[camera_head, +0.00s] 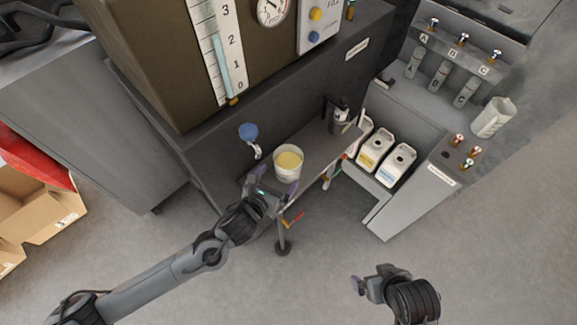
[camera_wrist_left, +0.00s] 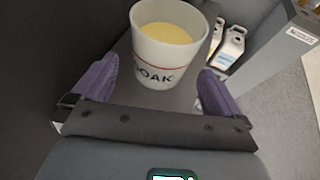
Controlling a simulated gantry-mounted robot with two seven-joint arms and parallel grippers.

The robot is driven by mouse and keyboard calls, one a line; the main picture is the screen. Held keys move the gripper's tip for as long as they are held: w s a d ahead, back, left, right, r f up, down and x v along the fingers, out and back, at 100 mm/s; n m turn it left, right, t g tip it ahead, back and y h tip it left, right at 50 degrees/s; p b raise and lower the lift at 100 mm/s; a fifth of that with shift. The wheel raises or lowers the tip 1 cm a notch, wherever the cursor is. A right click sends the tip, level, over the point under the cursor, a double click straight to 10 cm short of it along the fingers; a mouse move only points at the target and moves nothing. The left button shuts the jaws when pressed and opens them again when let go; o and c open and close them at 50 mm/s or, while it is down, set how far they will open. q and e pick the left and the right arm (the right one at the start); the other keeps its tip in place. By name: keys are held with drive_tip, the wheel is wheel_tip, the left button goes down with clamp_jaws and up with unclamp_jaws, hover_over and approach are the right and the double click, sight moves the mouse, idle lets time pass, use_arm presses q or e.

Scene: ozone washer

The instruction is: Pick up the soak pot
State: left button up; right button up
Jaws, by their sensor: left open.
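The soak pot (camera_head: 289,161) is a white round pot with pale yellow contents. It stands upright on a grey shelf (camera_head: 318,150) below the blue-handled tap. In the left wrist view the pot (camera_wrist_left: 165,62) shows lettering ending in "OAK" and a thin red line. My left gripper (camera_head: 272,182) is open just in front of the pot. Its two purple fingers (camera_wrist_left: 157,85) are spread, one to each side of the pot's near face, with no contact visible. My right gripper (camera_head: 362,285) is over open floor at the lower right, away from the pot; its jaw opening is unclear.
A tap with a blue handle (camera_head: 249,132) is on the cabinet behind the pot. A dark bottle (camera_head: 339,117) stands on the shelf's right end. White jugs (camera_head: 399,164) sit further right, and a white pitcher (camera_head: 492,118) stands on the right-hand counter. The floor in front is clear.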

sight(288, 164)
use_arm(q)
drive_tip(key=shift+x, duration=0.75)
drive_tip(key=b+x, duration=0.1)
drive_tip(key=x, duration=0.3)
drive_tip(key=shift+d+b, duration=0.25)
drive_tip(key=shift+b, duration=0.1)
drive_tip(key=shift+c, duration=0.2)
drive_tip(key=c, duration=0.8)
drive_tip(key=shift+r, duration=0.25)
